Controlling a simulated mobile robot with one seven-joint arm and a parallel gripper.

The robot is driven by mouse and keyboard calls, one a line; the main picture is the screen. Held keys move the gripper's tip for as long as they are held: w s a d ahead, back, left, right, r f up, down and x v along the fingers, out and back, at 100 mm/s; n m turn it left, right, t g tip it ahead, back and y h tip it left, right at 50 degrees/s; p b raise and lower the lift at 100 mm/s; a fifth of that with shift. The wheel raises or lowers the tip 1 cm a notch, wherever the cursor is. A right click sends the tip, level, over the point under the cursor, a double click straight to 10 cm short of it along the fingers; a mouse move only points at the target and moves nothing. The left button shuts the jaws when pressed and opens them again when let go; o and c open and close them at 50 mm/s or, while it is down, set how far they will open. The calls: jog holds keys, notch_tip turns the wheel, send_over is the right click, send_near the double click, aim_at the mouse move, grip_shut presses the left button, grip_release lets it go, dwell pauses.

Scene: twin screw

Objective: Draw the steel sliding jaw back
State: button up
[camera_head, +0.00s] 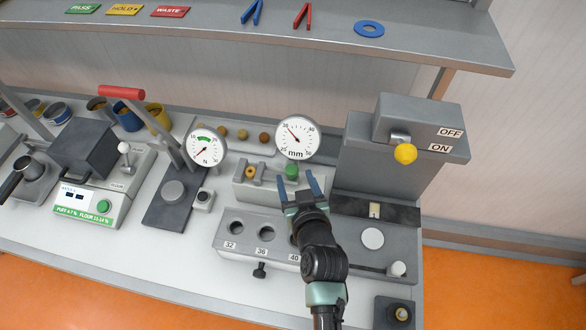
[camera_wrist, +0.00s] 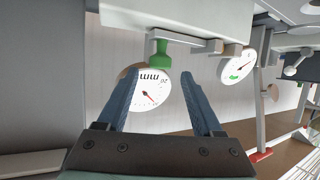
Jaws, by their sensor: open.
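The gauge fixture (camera_head: 262,194) is a light grey block in front of the mm dial (camera_head: 298,138). On it, a brass ring (camera_head: 251,174) sits between two small grey upright pieces; the right one (camera_head: 263,170) looks like the steel sliding jaw, though it is too small to be sure. A green knob (camera_head: 291,171) stands at the fixture's right end. My gripper (camera_head: 297,179) is open and empty, with its blue fingers close to the knob. In the wrist view, the green knob (camera_wrist: 159,49) lies beyond the gap between the fingertips (camera_wrist: 160,76).
A block with round holes labelled 32, 36 and 40 (camera_head: 238,250) stands in front, partly hidden by my arm. A grey machine with an ON/OFF lever (camera_head: 404,153) rises at the right. The N dial press (camera_head: 206,148) stands to the left. Small balls lie behind the fixture.

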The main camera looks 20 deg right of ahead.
aim_at(292, 170)
jog(key=shift+x, duration=1.7)
grip_shut()
